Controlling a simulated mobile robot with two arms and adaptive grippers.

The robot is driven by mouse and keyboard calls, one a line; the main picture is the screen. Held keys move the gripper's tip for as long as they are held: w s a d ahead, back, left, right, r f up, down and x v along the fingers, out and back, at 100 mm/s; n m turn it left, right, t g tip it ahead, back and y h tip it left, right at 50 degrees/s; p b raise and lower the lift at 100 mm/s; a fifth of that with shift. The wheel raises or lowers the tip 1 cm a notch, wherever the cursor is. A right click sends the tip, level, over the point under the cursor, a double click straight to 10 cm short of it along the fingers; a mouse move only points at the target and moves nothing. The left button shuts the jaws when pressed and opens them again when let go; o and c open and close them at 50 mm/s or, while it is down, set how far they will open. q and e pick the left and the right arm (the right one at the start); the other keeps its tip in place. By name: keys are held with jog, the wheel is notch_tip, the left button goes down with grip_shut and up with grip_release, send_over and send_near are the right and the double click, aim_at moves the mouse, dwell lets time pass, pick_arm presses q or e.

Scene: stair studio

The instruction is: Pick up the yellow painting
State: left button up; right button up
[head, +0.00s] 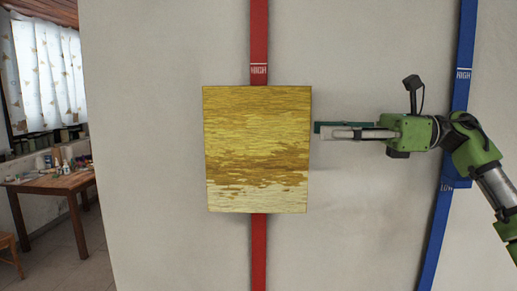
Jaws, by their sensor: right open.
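The yellow painting (257,150) hangs upright on the pale wall, in front of a red vertical strip (259,45). It has streaks of yellow and brown with a paler lower part. My right gripper (317,130) comes in from the right. Its fingertips point left and lie close to the painting's right edge, at about mid-upper height. The gripper is open and holds nothing. I cannot tell for sure whether the fingertips touch the edge. My left gripper is not in view.
A blue vertical strip (465,40) marked HIGH and LOW runs down the wall behind my right arm. At the far left, a wooden table (50,184) with small items stands below a curtained window (47,70). The wall left of the painting is bare.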

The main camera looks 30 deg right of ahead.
aim_at(285, 129)
jog(key=p+x, duration=0.1)
jog(key=x, duration=0.3)
jog(key=shift+w, duration=0.1)
jog(key=p+x, duration=0.3)
jog(key=x, duration=0.1)
jog(key=shift+w+a+r, duration=0.15)
jog(key=shift+w+a, duration=0.05)
jog(key=shift+w, duration=0.2)
jog(key=shift+w+a, duration=0.1)
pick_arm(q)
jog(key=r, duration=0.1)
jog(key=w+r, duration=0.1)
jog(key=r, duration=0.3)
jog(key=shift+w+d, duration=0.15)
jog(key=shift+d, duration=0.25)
